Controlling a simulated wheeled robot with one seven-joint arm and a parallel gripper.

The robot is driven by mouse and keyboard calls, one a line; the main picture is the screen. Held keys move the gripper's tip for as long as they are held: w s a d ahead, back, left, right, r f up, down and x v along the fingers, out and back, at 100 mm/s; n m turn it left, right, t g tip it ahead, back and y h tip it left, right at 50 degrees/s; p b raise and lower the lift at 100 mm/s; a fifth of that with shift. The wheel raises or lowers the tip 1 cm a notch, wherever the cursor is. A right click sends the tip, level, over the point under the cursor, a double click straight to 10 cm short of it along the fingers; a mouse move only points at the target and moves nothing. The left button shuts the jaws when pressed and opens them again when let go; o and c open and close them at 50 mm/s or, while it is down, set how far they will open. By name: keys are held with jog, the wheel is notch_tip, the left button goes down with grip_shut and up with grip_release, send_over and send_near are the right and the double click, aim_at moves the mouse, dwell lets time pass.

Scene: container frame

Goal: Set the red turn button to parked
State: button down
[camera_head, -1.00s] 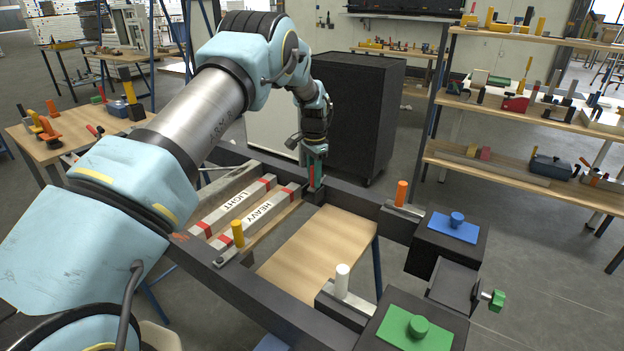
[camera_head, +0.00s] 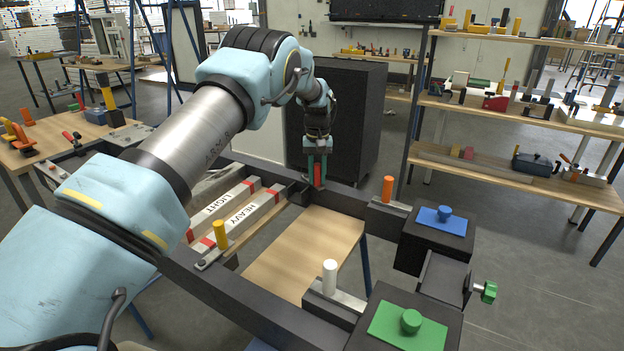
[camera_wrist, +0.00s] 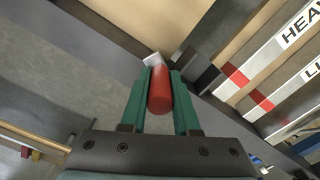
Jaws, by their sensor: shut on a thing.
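The red turn button (camera_wrist: 160,92) is a red cylinder at the far side of the dark frame. My gripper (camera_head: 317,172) is shut on it from above, with a teal finger on each side. In the wrist view my gripper (camera_wrist: 160,95) has the red cylinder between its fingers. A small pale plate (camera_wrist: 152,59) shows just beyond the fingertips. In the head view the red turn button (camera_head: 317,174) shows between the fingers, partly covered. Its base and any parked mark cannot be made out.
White bars marked LIGHT (camera_head: 222,203) and HEAVY (camera_head: 242,212) lie left of my gripper. Yellow (camera_head: 221,235), orange (camera_head: 388,189) and white (camera_head: 329,278) upright buttons stand on the frame. Boxes with a blue knob (camera_head: 444,213) and a green knob (camera_head: 410,320) are at right.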

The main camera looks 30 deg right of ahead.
jog(key=shift+w+d+n, duration=0.2)
jog(key=shift+d+n, duration=0.45)
jog(key=shift+n, duration=0.55)
jog(key=shift+w+d+n, duration=0.15)
jog(key=shift+d+n, duration=0.5)
jog(key=shift+n, duration=0.55)
jog(key=shift+r, duration=0.1)
jog(key=c, duration=0.7)
grip_release()
jog(key=shift+o, duration=0.2)
notch_tip(320, 180, up, 11)
jog(key=b, duration=0.2)
jog(key=shift+f, duration=0.2)
